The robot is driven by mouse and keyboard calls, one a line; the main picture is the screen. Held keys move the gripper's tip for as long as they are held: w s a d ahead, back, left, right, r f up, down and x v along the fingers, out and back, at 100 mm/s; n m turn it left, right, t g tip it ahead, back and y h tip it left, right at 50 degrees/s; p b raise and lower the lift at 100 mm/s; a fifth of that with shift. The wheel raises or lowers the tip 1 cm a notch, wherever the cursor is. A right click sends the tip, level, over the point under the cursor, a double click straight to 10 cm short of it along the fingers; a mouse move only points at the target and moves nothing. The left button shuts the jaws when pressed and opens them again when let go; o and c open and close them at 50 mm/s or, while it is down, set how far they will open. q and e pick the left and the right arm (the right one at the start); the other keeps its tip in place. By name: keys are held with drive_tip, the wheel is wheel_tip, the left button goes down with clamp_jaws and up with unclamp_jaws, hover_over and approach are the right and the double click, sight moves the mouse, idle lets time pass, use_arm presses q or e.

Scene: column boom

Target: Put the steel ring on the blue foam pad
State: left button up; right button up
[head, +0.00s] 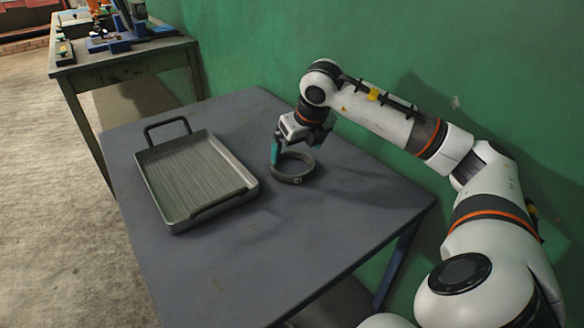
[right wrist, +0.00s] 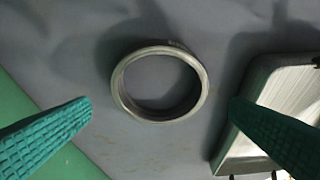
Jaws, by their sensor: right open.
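The steel ring (head: 293,179) lies flat on the grey table, right of the tray. In the right wrist view the ring (right wrist: 118,88) lies ahead of and between the two fingers, its round opening showing bare tabletop. My right gripper (head: 278,155) is over the ring in the head view. It is open, with its green fingers spread wide on either side in the right wrist view and nothing held. Whether a finger touches the ring I cannot tell. I cannot make out a blue foam pad in either view. My left gripper is out of view.
A grey ribbed tray (head: 177,221) with a raised handle stands left of the ring and shows at the right wrist view's edge. The near part of the grey table (head: 245,270) is clear. A green wall rises behind. Another table (head: 125,70) with several items stands far left.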

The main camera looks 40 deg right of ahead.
sight(290, 168)
drive_tip(key=x, duration=0.6)
drive_tip(key=shift+r, duration=0.2)
drive_tip(key=c, duration=1.1)
